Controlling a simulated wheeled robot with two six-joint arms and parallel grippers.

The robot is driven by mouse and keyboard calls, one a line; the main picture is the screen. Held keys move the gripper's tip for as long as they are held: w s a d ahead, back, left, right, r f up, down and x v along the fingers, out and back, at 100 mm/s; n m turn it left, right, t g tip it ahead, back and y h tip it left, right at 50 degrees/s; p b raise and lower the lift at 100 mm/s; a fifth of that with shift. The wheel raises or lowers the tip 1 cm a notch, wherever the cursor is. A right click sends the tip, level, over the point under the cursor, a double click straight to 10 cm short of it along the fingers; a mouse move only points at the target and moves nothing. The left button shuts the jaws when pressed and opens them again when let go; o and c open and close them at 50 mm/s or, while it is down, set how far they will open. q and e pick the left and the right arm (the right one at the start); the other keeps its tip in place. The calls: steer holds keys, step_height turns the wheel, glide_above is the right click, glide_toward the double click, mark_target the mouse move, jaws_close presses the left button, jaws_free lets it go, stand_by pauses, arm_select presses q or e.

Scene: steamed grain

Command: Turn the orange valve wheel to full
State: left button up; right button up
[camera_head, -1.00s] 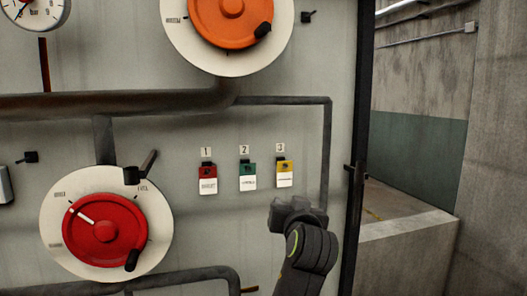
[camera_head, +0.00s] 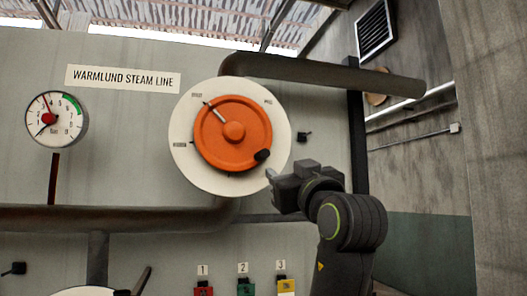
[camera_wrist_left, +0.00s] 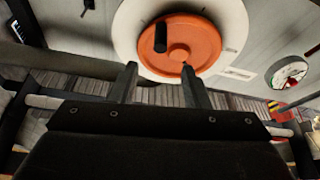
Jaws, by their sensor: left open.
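The orange valve wheel (camera_head: 215,140) is mounted on a round white dial plate (camera_head: 184,168) on the grey panel. Its white pointer aims at the upper-left label, too small to read. A black handle knob (camera_head: 262,155) sits at the wheel's lower right. My left gripper (camera_head: 272,177) is just below and right of the knob, with no clear contact. In the left wrist view it is open and empty (camera_wrist_left: 160,82), its fingers pointing at the orange wheel (camera_wrist_left: 203,42); the knob (camera_wrist_left: 160,38) shows beyond them. My right gripper is not in view.
A pressure gauge (camera_head: 56,119) is at the left, below a "WARMLUND STEAM LINE" sign (camera_head: 122,79). Thick pipes run above (camera_head: 320,73) and below (camera_head: 100,217) the dial. Red, green and yellow tags (camera_head: 245,288) hang below. A small black lever (camera_head: 303,136) is right of the dial.

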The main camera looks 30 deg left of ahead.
mark_target(263, 156)
arm_select(q)
steer(key=p+x, duration=0.6)
steer(key=x, duration=0.7)
steer(key=shift+s+p, duration=0.1)
steer(key=shift+p, duration=0.25)
steer(key=shift+w+a+r, duration=0.15)
steer(key=shift+w+a, duration=0.2)
steer(key=shift+a, duration=0.2)
jaws_close()
